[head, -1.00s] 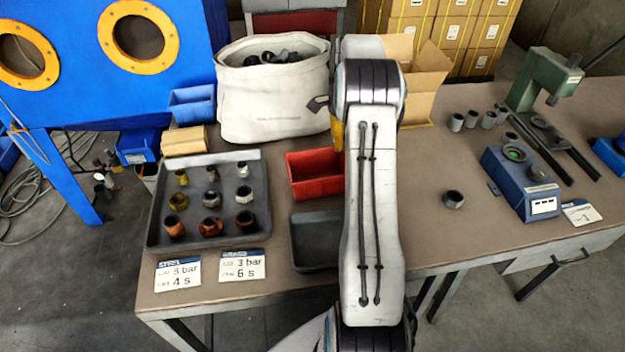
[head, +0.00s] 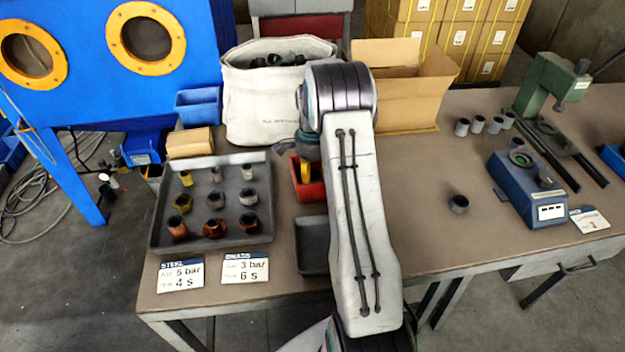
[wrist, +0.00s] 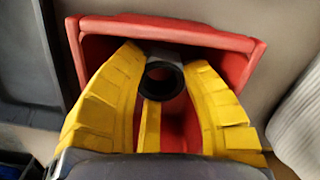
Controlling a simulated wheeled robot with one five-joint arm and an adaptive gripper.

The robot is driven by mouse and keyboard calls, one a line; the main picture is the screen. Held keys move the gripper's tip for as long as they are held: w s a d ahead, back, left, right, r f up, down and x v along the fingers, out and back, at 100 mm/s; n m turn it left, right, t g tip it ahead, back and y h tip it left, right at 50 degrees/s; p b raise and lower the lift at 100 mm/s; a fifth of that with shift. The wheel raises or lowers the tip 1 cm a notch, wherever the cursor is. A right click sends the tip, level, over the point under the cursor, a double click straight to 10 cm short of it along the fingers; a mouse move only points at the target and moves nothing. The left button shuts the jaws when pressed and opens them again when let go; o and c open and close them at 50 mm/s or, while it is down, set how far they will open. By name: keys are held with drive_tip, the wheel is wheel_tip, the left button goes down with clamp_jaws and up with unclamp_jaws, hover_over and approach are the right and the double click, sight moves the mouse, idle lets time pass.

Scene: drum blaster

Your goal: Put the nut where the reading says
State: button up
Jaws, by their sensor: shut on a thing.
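My gripper (head: 306,170) hangs over the red bin (head: 312,192), its yellow fingers reaching down into it. In the wrist view the fingers close on a dark grey, ring-shaped nut (wrist: 163,64), seen end-on with its bore facing the camera. It is over or inside the red bin (wrist: 92,27); I cannot tell whether it touches the floor. A blue gauge (head: 528,185) with a green round dial and a small white display stands at the right; its reading is too small to tell. Another dark nut (head: 459,204) lies left of the gauge.
A grey tray (head: 158,235) with several fittings lies left, behind the STEEL card (head: 181,274) and BRASS card (head: 244,268). A dark grey bin (head: 312,245) is in front of the red one. A white bag (head: 275,105) and cardboard box (head: 420,85) stand behind.

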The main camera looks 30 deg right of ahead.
drive_tip(key=shift+f, duration=1.1)
drive_tip(key=shift+f, duration=0.2)
drive_tip(key=shift+f+b, duration=0.2)
drive_tip(key=shift+b, duration=0.15)
drive_tip(key=o, duration=0.9)
drive_tip(key=shift+c, duration=0.2)
drive_tip(key=shift+r, duration=0.1)
